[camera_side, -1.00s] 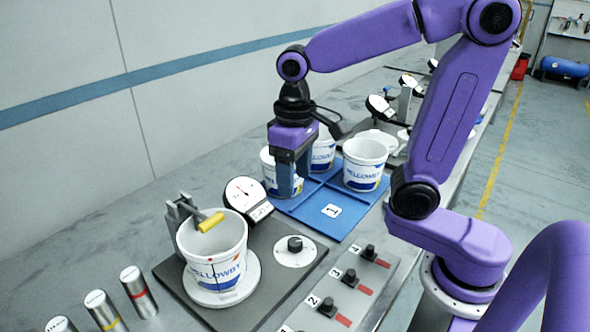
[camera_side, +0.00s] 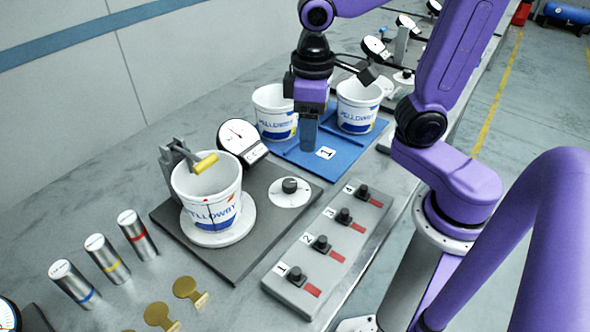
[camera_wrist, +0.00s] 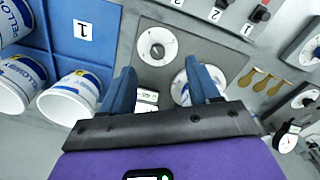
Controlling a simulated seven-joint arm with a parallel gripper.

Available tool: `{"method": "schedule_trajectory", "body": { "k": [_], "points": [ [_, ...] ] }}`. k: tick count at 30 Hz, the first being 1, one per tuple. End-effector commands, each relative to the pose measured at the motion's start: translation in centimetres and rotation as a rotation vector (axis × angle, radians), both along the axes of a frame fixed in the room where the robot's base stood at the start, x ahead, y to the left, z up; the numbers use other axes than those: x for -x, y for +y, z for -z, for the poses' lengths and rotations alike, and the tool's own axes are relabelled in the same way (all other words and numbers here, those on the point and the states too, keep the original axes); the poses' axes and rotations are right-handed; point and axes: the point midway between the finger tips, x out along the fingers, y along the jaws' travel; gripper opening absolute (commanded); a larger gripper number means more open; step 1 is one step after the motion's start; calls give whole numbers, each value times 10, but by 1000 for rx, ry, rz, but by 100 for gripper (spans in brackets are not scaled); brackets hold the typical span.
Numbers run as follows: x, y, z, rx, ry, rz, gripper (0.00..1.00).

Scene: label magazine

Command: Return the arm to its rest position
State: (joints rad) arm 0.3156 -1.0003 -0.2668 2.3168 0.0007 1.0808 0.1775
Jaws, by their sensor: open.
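My gripper (camera_side: 308,148) hangs above the blue mat (camera_side: 376,131), in front of the tubs there in the side view. In the wrist view its two blue fingers (camera_wrist: 163,95) stand apart with nothing held between them. A white printed tub (camera_side: 272,115) stands at the mat's left and another tub (camera_side: 358,108) at its right; the wrist view shows three tubs there, one mostly hidden in the side view. Another tub (camera_side: 207,203) stands upright on a round white plate (camera_side: 246,226), beside a yellow roller (camera_side: 205,164).
A dial gauge (camera_side: 238,136) and a knob (camera_side: 289,186) sit on the grey base (camera_side: 275,210). A switch panel (camera_side: 330,250) lies in front. Several metal cylinders (camera_side: 104,258) and brass pieces (camera_side: 188,291) are at the lower left. Other gauges stand at the back.

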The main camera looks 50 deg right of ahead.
Motion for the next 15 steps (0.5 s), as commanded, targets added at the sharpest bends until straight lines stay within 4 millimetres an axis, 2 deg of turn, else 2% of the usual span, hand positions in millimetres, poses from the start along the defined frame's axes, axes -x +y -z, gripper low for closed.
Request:
{"method": "schedule_trajectory", "body": {
  "k": [15],
  "points": [
    [77,-22,26,-8,-9,-399,61]
  ]
}}
